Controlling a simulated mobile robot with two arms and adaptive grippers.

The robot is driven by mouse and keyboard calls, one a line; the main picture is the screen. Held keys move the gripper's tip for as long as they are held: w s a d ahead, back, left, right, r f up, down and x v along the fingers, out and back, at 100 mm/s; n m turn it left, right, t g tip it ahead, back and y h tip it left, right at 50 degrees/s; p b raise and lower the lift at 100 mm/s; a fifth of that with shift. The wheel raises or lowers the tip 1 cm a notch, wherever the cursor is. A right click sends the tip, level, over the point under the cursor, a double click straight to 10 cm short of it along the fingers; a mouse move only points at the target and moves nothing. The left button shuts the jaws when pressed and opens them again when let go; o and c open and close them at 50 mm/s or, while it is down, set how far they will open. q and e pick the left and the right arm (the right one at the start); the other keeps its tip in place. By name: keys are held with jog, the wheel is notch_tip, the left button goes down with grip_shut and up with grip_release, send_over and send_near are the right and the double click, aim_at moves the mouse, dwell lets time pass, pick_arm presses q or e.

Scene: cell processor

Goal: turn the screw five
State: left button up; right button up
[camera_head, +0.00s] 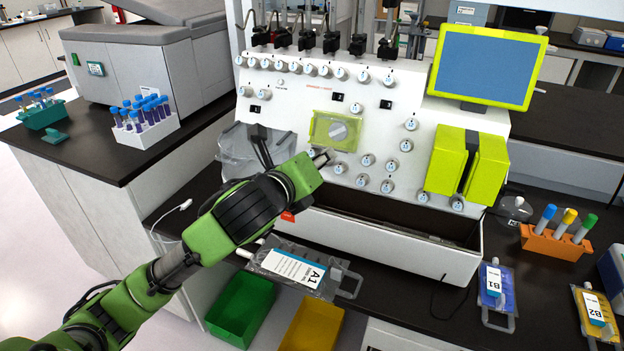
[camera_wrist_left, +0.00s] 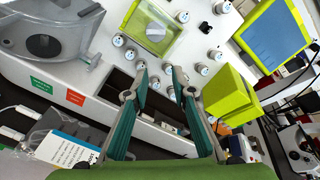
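The white cell processor panel (camera_head: 300,95) carries several round white-and-blue screw knobs. A lower group sits below and right of the green-framed window, including one knob (camera_head: 387,186) right of my gripper and another (camera_head: 368,160). I cannot read which one is number five. My left gripper (camera_head: 326,158) is in front of the panel, just below the window, its fingers mostly hidden by the wrist. In the left wrist view the gripper (camera_wrist_left: 160,75) is open and empty, with small knobs (camera_wrist_left: 167,68) showing between and beyond the fingertips. My right gripper is in neither view.
A yellow-green block pair (camera_head: 450,160) and a monitor (camera_head: 486,65) are at the right of the panel. An open white trough (camera_head: 400,255) lies below. Bag A1 (camera_head: 300,270), bag B1 (camera_head: 495,290) and an orange tube rack (camera_head: 556,243) are on the bench.

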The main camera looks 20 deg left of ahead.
pick_arm(q)
jog(key=shift+s+d+f+n, duration=0.1)
jog(key=shift+s+f+n, duration=0.5)
jog(key=shift+s+f, duration=0.35)
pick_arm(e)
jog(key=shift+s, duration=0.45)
pick_arm(q)
jog(key=shift+w+f, duration=0.15)
jog(key=shift+w, duration=0.05)
